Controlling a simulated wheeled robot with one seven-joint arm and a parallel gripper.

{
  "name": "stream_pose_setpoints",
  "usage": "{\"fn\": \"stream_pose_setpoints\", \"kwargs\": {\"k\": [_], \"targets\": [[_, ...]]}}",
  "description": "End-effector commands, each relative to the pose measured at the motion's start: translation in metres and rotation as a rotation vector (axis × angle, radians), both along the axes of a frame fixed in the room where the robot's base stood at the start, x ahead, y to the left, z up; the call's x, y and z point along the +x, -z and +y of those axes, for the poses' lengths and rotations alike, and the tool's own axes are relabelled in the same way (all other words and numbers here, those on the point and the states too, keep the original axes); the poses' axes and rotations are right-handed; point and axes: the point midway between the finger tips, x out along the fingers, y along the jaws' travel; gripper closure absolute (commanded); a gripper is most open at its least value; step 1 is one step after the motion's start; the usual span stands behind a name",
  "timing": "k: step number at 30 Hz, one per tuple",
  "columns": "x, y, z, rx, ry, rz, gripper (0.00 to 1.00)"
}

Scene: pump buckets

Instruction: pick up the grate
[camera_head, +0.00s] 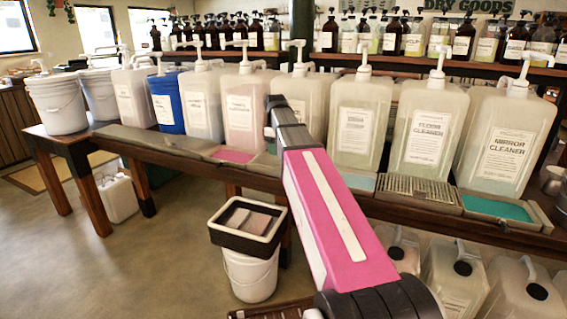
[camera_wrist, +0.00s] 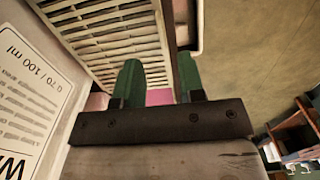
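A pale slatted grate (camera_wrist: 100,32) fills the upper left of the wrist view, its dark-edged right side running down between my fingertips. My gripper (camera_wrist: 158,62) has two green fingers, set well apart with a gap between them. The left finger overlaps the grate in the picture, and the right finger is just past its edge; I cannot tell whether either touches. A pink surface shows between the fingers. In the head view my arm hides most of the gripper. A metal grate (camera_head: 410,190) also lies on the ledge below the floor cleaner jug; I cannot tell whether it is the same one.
Large pump jugs, including the floor cleaner jug (camera_head: 428,130) and mirror cleaner jug (camera_head: 507,135), crowd the counter behind the ledge. A labelled jug (camera_wrist: 35,110) is close at the wrist view's left. A white bucket (camera_head: 250,275) with a black tray stands below.

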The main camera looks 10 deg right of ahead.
Motion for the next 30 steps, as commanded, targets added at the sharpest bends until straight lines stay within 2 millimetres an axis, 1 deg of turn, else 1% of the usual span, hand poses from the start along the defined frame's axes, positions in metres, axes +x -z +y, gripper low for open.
{"fn": "stream_pose_setpoints", "kwargs": {"k": [1, 8, 15, 18, 26, 29, 30], "targets": [[-0.001, 0.006, 0.000, 0.000, 0.000, 0.001, 0.64], [-0.001, 0.017, 0.001, 0.000, 0.000, 0.001, 0.64], [-0.002, 0.048, 0.002, 0.000, 0.000, 0.001, 0.64], [-0.002, 0.058, 0.002, 0.000, 0.001, 0.001, 0.64], [-0.002, 0.060, 0.002, 0.000, 0.001, 0.000, 0.64], [-0.002, 0.060, 0.002, 0.000, 0.001, 0.000, 0.93], [-0.002, 0.060, 0.002, 0.000, 0.001, 0.000, 1.00]]}}
